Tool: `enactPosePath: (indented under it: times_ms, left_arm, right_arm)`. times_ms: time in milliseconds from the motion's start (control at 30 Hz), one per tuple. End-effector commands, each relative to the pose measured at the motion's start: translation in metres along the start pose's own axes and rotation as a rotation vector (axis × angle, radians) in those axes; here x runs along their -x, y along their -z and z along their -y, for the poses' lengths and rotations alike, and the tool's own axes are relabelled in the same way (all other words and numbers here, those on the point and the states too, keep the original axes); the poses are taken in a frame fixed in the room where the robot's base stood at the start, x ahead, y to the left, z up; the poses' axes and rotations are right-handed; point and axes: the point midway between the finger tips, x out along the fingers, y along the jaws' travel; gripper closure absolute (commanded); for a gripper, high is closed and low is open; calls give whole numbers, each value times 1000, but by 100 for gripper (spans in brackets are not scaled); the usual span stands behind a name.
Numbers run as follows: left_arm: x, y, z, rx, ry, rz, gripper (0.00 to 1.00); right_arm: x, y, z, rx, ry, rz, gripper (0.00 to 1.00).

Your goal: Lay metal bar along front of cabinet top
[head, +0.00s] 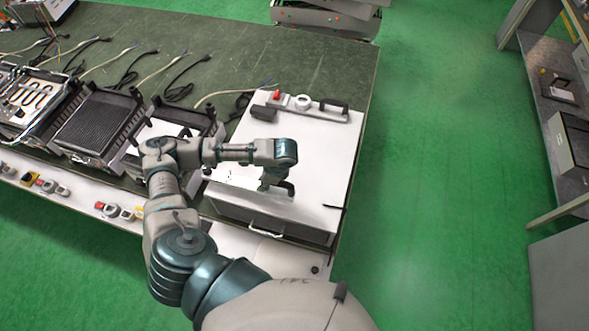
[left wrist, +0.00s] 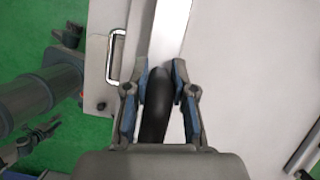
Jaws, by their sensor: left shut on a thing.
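The white cabinet (head: 318,150) stands at the right end of the green table, with a handle on its front face. My left gripper (head: 274,182) is over the front part of its top. In the left wrist view, my left gripper (left wrist: 160,88) is shut on the black curved end of the metal bar (left wrist: 168,32). The pale bar runs away from the fingers, close to the cabinet edge with the silver handle (left wrist: 115,58). In the head view my arm partly hides the bar. I cannot tell whether it touches the top. My right gripper is out of view.
A strip with a red button, a white round part and black ends (head: 302,102) lies at the back of the cabinet top. Open dark heater units (head: 95,125) and cables stand left on the table (head: 225,45).

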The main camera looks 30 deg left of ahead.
Motion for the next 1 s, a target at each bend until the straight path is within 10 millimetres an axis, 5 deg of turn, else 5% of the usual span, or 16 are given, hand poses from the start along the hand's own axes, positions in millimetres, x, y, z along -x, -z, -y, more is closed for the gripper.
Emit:
enactPosePath:
  times_ms: [133,300,500,767,967,1000]
  left_arm:
    - [15,44,18,-2,1,-3,100]
    - [25,80,32,0,2,0,100]
    - [27,94,38,1,1,0,100]
    - [-3,105,37,-1,-1,2,100]
    - [-6,106,37,0,1,-1,100]
    - [-6,106,37,0,0,0,68]
  right_arm:
    - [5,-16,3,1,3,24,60]
    - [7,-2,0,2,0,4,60]
    - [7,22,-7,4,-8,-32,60]
    - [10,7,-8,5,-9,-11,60]
    - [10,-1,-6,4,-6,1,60]
    - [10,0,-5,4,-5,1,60]
